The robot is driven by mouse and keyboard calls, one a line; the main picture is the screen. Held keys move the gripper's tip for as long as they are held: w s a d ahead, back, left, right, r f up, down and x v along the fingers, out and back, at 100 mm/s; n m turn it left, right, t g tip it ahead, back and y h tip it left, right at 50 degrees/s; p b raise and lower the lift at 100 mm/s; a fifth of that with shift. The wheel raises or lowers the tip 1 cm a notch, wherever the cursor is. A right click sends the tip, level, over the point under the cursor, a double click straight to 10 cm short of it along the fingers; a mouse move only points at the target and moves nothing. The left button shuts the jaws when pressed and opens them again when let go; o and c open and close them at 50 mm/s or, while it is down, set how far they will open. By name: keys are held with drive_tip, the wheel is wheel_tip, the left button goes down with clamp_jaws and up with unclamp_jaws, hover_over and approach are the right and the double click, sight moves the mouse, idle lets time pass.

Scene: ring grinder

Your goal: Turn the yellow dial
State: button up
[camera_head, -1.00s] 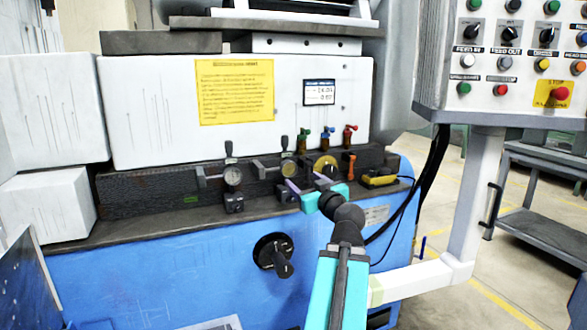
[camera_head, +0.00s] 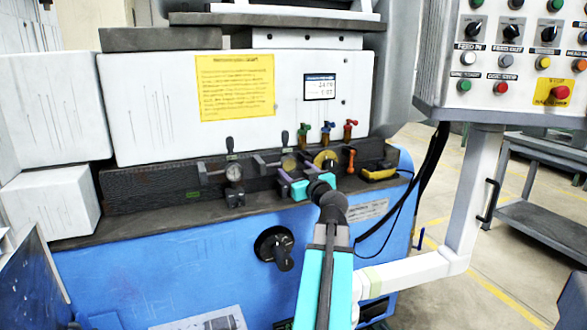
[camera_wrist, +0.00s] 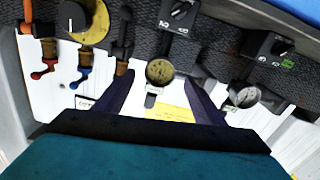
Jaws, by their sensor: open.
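The yellow dial (camera_head: 328,156) is a round yellow disc with a black knob, on the dark panel along the machine's front. In the wrist view the dial (camera_wrist: 91,29) is at the upper left, outside and left of my fingers. My gripper (camera_head: 297,178) is just below and left of the dial in the head view, partly in front of the panel. In the wrist view my gripper (camera_wrist: 157,88) is open, its two dark purple fingers wide apart. A small gauge (camera_wrist: 160,72) shows between the fingers, and nothing is held.
Green, blue and red valve handles (camera_head: 326,127) stand above the dial. An orange lever (camera_head: 351,160) is right of it. Gauges (camera_head: 233,173) and black switch boxes line the panel to the left. A control box (camera_head: 510,60) hangs at the upper right.

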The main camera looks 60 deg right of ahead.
sight(290, 165)
drive_tip(key=shift+x, duration=1.3)
drive_tip(key=c, duration=1.1)
